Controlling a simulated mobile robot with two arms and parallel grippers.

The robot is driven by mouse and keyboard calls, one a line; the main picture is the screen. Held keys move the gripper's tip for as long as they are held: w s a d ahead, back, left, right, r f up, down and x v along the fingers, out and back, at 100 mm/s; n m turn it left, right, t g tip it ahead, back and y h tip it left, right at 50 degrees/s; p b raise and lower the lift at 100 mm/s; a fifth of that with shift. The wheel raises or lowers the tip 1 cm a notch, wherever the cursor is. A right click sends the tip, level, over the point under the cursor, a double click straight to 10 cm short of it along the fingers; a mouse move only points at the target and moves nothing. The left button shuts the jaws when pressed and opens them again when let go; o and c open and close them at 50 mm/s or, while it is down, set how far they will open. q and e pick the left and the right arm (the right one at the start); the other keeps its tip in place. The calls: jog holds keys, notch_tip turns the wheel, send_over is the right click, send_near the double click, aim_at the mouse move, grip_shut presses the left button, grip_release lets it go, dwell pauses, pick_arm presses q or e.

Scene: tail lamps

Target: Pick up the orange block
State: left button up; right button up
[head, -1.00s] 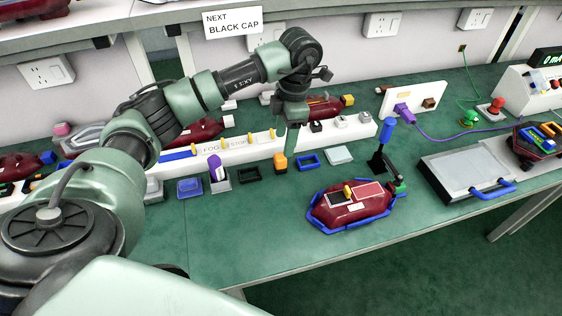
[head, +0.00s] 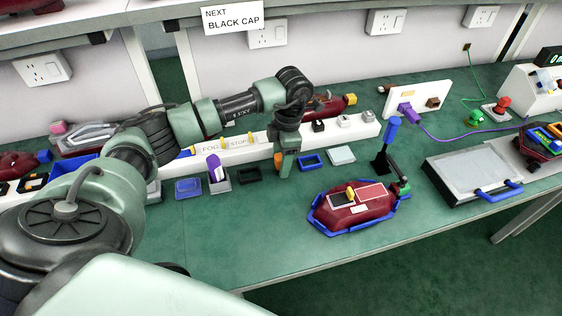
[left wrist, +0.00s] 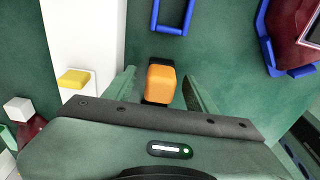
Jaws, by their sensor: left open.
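The orange block (left wrist: 161,83) sits on a dark base on the green bench, in front of the long white rack. In the left wrist view it lies between the two fingers of my left gripper (left wrist: 160,92), which are apart. A gap shows on each side of it. In the head view my left gripper (head: 283,165) points down over the block and hides most of it; only a sliver of orange (head: 278,161) shows beside the finger. My right gripper is not in view.
A blue frame (head: 312,161) lies just right of my gripper, and a black tray (head: 249,175) lies left. The white rack (head: 250,147) stands close behind. A dark red lamp (head: 352,207) in a blue holder sits front right. Bench is clear in front.

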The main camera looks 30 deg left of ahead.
pick_arm(q)
jog(key=c, duration=1.2)
grip_shut()
notch_tip(320, 180, up, 11)
jog(key=shift+w+r+b, duration=0.1)
jog(key=shift+r+b, duration=0.1)
jog(key=shift+b, duration=0.15)
notch_tip(320, 180, up, 8)
jog(key=p, duration=0.1)
jog(key=shift+r+p, duration=0.25)
jog(key=shift+p, duration=0.1)
